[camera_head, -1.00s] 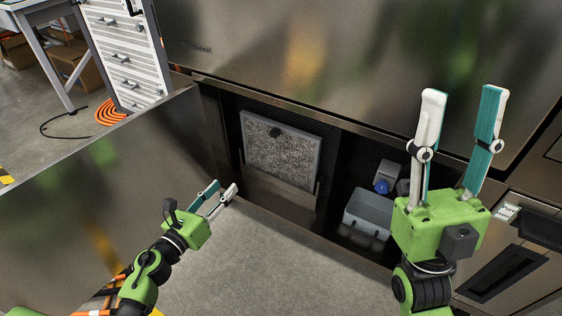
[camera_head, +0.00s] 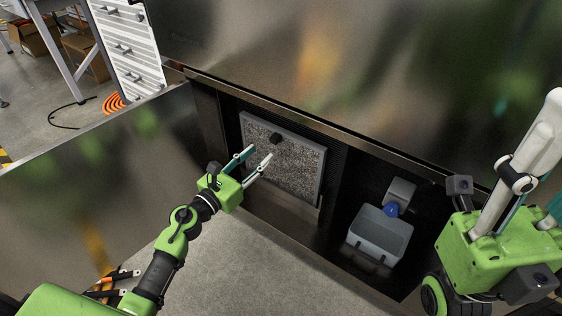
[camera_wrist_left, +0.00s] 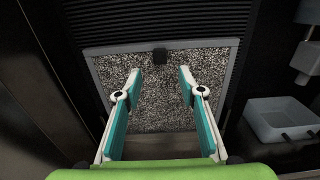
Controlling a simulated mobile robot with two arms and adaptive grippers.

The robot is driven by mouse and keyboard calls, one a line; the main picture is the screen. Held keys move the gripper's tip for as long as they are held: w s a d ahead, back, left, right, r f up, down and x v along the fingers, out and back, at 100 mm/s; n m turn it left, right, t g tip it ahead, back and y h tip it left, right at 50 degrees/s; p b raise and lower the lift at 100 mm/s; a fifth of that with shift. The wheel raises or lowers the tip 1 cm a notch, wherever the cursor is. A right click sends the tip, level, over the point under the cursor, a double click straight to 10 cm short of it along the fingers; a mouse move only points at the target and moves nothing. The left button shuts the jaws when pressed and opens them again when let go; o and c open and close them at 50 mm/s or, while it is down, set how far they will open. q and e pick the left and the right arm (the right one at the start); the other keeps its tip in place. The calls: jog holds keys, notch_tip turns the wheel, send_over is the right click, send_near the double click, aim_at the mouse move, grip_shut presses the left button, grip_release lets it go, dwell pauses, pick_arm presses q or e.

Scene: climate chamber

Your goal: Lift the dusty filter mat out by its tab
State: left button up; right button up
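The dusty filter mat (camera_head: 290,160) is a speckled grey panel in a lighter grey frame, standing in the dark recess of the chamber. Its small black tab (camera_head: 275,138) sits at the upper part of the mat. In the left wrist view the mat (camera_wrist_left: 155,110) lies beyond the fingers, and the tab (camera_wrist_left: 160,56) shows above and between the fingertips. My left gripper (camera_head: 260,157) is open and empty in front of the mat, a little short of the tab. My right gripper (camera_head: 555,160) is at the right edge, raised, with its fingertips partly cut off.
A grey bin (camera_head: 380,236) stands in the recess to the right of the mat, below a fitting with a blue part (camera_head: 390,209). The recess has a metal upper edge (camera_head: 300,120) and dark side walls. An orange coiled hose (camera_head: 115,103) lies on the floor at left.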

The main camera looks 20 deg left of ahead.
aim_at(272, 143)
pick_arm(q)
jog(key=b+x, duration=0.1)
jog(key=x, duration=0.6)
jog(key=shift+w, duration=0.1)
grip_shut()
